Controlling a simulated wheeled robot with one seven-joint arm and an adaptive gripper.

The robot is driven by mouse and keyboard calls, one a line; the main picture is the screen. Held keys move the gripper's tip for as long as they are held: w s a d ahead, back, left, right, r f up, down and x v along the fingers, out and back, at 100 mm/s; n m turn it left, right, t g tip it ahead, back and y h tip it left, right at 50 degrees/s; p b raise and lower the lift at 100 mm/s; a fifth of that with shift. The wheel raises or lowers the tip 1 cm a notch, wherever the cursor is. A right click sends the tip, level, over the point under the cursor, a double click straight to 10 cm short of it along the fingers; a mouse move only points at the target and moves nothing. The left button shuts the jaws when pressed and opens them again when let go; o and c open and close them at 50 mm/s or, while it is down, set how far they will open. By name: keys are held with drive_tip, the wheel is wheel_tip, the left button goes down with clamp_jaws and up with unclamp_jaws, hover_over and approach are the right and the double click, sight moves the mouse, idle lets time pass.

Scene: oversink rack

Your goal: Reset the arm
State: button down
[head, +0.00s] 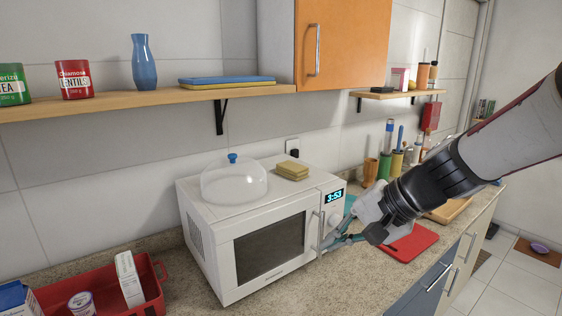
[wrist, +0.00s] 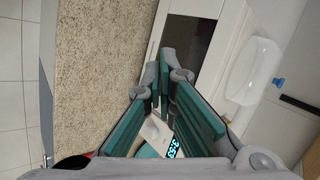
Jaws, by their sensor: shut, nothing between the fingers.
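My gripper (head: 328,243) is shut and empty, its teal-padded fingers converging just in front of the right side of the white microwave (head: 240,286). In the wrist view the gripper's fingertips (wrist: 163,72) meet before the microwave door (wrist: 183,55). I cannot tell whether they touch the door or its handle. The microwave door looks closed, and its display reads 3:53. My arm comes in from the upper right and hides part of the counter behind it.
A clear dome (head: 234,184) and a sponge (head: 292,169) sit on the microwave. A red crate (head: 152,292) stands left, and a red board (head: 411,243) lies right. A wooden shelf (head: 150,101) and an orange cabinet (head: 345,45) hang above. The counter (head: 345,285) in front is bare.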

drive_tip(key=s+d+r+n+h, duration=0.1)
drive_tip(key=s+d+n+h, duration=0.2)
drive_tip(key=s, duration=0.6)
drive_tip(key=s+d+r+n+h, duration=0.2)
drive_tip(key=s+d, duration=0.4)
drive_tip(key=s, duration=0.4)
drive_tip(key=shift+s+r+n+t+h, duration=0.2)
drive_tip(key=shift+n+t+h, duration=0.2)
drive_tip(key=shift+n+h, duration=0.45)
drive_tip(key=shift+w, duration=0.1)
